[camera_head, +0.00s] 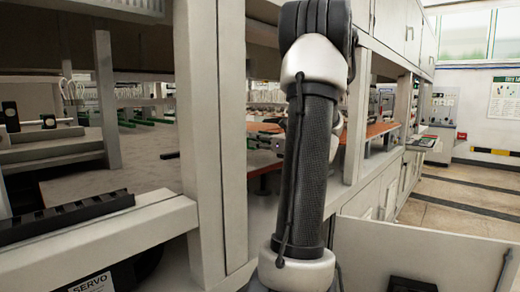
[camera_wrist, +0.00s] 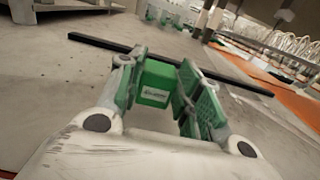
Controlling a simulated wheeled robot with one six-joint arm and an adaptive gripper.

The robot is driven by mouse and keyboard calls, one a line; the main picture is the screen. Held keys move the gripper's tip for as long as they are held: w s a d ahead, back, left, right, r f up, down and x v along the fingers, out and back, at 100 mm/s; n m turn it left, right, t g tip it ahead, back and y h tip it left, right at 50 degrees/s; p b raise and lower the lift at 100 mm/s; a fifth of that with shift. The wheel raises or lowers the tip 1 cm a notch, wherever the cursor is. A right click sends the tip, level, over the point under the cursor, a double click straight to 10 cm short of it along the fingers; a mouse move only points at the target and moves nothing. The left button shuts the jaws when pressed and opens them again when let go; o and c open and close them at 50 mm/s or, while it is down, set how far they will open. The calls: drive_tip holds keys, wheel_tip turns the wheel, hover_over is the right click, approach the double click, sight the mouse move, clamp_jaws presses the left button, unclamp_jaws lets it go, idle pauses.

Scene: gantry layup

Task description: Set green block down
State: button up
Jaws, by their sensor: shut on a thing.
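The green block (camera_wrist: 155,82) is in the wrist view, between the fingers of my gripper (camera_wrist: 163,84). The gripper is shut on it. The fingers have green pads, on the left and right of the block. A small pale label shows on the block's near face. A grey surface lies beyond and below the block; I cannot tell whether the block touches it. In the head view my arm hides most of the gripper, and the block cannot be made out.
A long black bar (camera_wrist: 98,42) lies across the grey surface behind the block. An orange strip (camera_wrist: 297,105) runs along the right, with wire racks beyond. In the head view, a pale upright post (camera_head: 210,140) stands left of my arm, with a grey table (camera_head: 130,180) behind.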

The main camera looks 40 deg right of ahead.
sight(261, 160)
drive_tip(key=shift+f, duration=1.5)
drive_tip(key=shift+f, duration=0.2)
drive_tip(key=o, duration=1)
drive_tip(key=shift+o, duration=0.2)
drive_tip(key=shift+r, duration=0.2)
drive_tip(key=s+d, duration=0.1)
drive_tip(key=s, duration=1.1)
